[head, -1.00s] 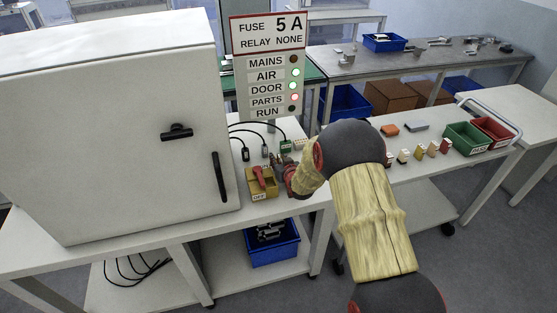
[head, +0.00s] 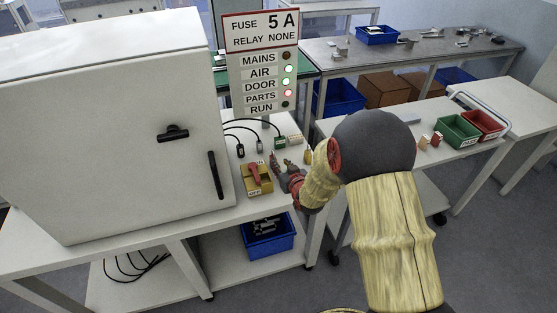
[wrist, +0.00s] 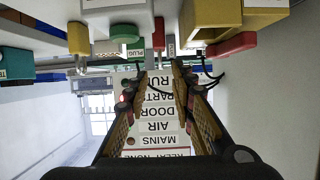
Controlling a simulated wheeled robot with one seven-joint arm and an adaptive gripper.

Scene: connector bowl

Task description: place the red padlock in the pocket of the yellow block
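The yellow block (head: 262,187) stands on the white bench beside the cabinet, with an OFF label on its front. A red lever-like piece (head: 255,173) sits on it; I cannot tell whether this is the padlock. In the wrist view, which looks upside down, the yellow block (wrist: 255,18) is at the top right with the red piece (wrist: 232,43).
The cabinet (head: 110,120) walls off the left. Black plugs with cables and a green plug (head: 280,143) stand behind the block. The status sign (head: 265,65) rises behind them. Green (head: 457,132) and red (head: 485,124) bins are on the right cart. A blue bin (head: 268,238) sits below.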

